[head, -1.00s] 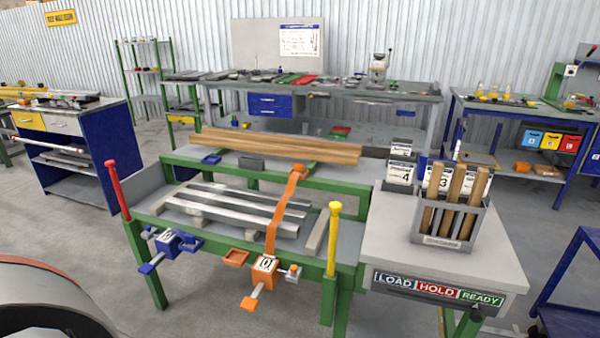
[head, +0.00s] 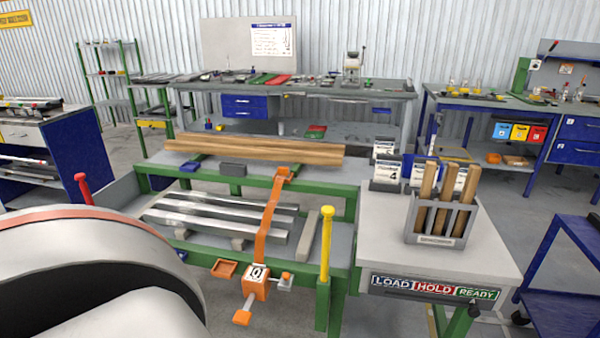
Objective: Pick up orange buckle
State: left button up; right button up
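The orange buckle (head: 257,280) hangs at the front edge of the green runout table, with a white label on its face. An orange strap (head: 266,220) runs from it back over the metal bars to an orange piece (head: 284,172) by the wooden beams. An orange lever end hangs below the buckle, and a small grey-and-orange part sits at its right. A large white rounded part of my own arm fills the lower left and hides the table's left front. Neither of my grippers shows in the head view.
Metal bars (head: 219,215) lie on the runout table. A yellow-topped post (head: 326,245) stands right of the buckle, and a red post (head: 83,188) at the left. A small orange tray (head: 224,268) sits beside the buckle. A grey side table (head: 390,252) holds a rack of wooden sticks (head: 440,215).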

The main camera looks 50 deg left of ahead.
aim_at(281, 170)
jog(key=j+z, duration=0.1)
jog(key=j, duration=0.2)
jog(key=k+j+z, duration=0.1)
jog(key=j, duration=0.2)
jog(key=k+j+z, duration=0.1)
jog(key=j, duration=0.2)
jog(key=k+j, duration=0.15)
jog(key=j, duration=0.25)
jog(key=k+j+z, duration=0.1)
jog(key=j, duration=0.25)
jog(key=k+j, duration=0.15)
jog(key=j, duration=0.25)
jog(key=k+j, duration=0.15)
jog(key=j, duration=0.2)
jog(key=k+j+z, duration=0.1)
jog(key=j, duration=0.3)
